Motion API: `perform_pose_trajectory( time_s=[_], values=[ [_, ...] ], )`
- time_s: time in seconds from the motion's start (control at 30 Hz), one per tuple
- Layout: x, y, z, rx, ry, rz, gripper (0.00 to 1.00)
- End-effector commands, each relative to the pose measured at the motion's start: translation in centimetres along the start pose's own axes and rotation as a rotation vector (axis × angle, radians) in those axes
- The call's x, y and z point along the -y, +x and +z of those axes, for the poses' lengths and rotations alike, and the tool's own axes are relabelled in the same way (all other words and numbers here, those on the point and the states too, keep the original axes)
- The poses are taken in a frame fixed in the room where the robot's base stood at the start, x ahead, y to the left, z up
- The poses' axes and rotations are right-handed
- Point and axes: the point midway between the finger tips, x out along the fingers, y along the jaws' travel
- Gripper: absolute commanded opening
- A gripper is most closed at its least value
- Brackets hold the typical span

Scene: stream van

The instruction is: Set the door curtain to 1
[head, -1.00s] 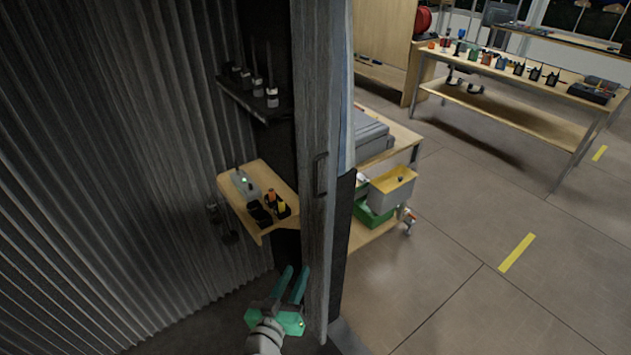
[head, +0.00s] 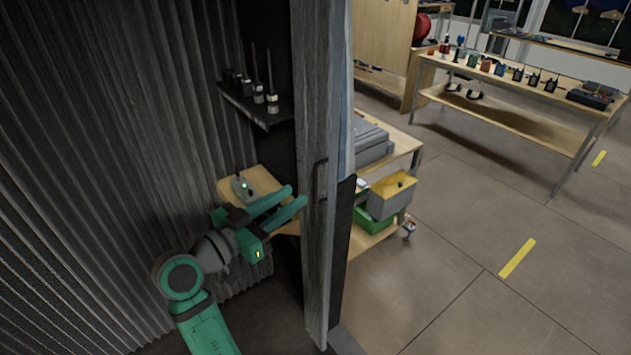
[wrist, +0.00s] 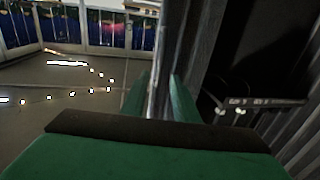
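A tall grey door panel or curtain edge (head: 322,90) stands upright in the middle of the head view, with a dark vertical handle (head: 319,181) on it. A narrow pale strip (head: 347,110) runs behind its right side; I cannot tell which part is the door curtain itself. My gripper (head: 298,197) is open, its two green fingers pointing right, with the tips close to the panel's left edge near handle height. In the wrist view, a pale upright edge (wrist: 160,70) shows between the fingers (wrist: 160,98). Contact cannot be told.
Ribbed grey wall (head: 110,130) is at left. A dark shelf (head: 255,108) with radios and a wooden shelf (head: 232,192) with small devices are behind my arm. Beyond the panel stand a cart with a yellow-topped box (head: 392,190) and a long table (head: 520,120). Open floor (head: 450,290) lies right.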

Motion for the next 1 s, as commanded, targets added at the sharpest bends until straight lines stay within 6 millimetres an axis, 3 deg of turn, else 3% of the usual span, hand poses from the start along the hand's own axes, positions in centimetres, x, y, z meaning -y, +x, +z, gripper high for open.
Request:
perform_pose_trajectory(
  time_s=[0.3,0.5,0.93,1.0],
  values=[
    [-0.1,5.7,0.0,0.000,-0.001,0.003,0.27],
    [0.0,8.1,0.0,0.000,-0.001,0.000,0.27],
    [0.0,9.0,0.1,0.000,-0.001,0.000,0.27],
    [0.0,9.0,0.1,0.000,-0.001,0.000,0.13]
  ],
)
